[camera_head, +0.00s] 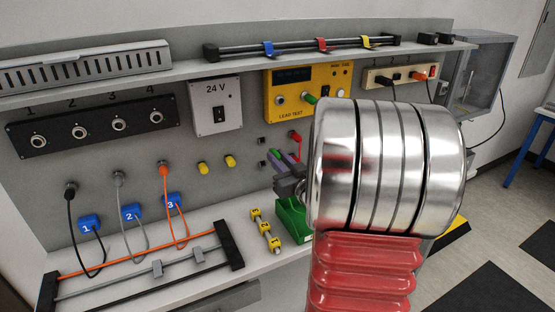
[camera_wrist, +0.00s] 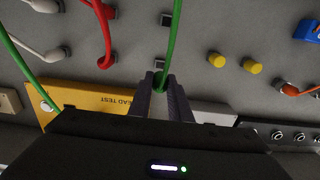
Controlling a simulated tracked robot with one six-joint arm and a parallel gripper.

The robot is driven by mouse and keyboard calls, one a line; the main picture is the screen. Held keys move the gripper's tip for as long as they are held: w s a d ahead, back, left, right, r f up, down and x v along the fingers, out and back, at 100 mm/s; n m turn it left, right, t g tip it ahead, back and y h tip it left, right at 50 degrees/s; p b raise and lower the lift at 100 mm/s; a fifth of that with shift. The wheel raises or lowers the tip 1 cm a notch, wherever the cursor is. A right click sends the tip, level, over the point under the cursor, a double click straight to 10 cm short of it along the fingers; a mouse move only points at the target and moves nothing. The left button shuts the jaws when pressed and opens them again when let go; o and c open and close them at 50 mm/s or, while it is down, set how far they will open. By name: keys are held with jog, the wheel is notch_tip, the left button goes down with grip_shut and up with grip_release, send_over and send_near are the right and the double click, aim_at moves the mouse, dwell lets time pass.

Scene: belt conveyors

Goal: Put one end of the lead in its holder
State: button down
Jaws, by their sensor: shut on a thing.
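My gripper (camera_wrist: 162,88) is shut on one end of a green lead (camera_wrist: 175,42) in the wrist view, in front of the grey wall panel. The lead runs up out of that view from between the fingers. A green lead also enters the yellow lead test unit (camera_wrist: 88,98); in the head view its green plug (camera_head: 311,99) sits in the unit's front. Small dark square holders (camera_wrist: 161,62) are on the panel just beyond the fingertips and look empty; another (camera_wrist: 167,19) is farther up. In the head view my arm hides much of the gripper (camera_head: 279,162).
A red lead (camera_wrist: 104,42) and a white lead (camera_wrist: 35,48) hang at holders beside the green lead. Yellow knobs (camera_head: 230,161) are on the panel. A green bin (camera_head: 291,222) and yellow blocks (camera_head: 265,230) stand below. A shelf (camera_head: 230,71) runs above.

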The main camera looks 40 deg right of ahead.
jog(key=shift+w, duration=0.15)
jog(key=shift+x, duration=2.5)
jog(key=shift+w+d, duration=0.2)
jog(key=shift+w, duration=0.4)
dwell(1.1)
jog(key=c, duration=1.6)
grip_release()
jog(key=shift+o, duration=0.2)
jog(key=shift+s, duration=0.1)
jog(key=v, duration=1.3)
jog(key=shift+s+a, duration=0.2)
jog(key=shift+s, duration=0.1)
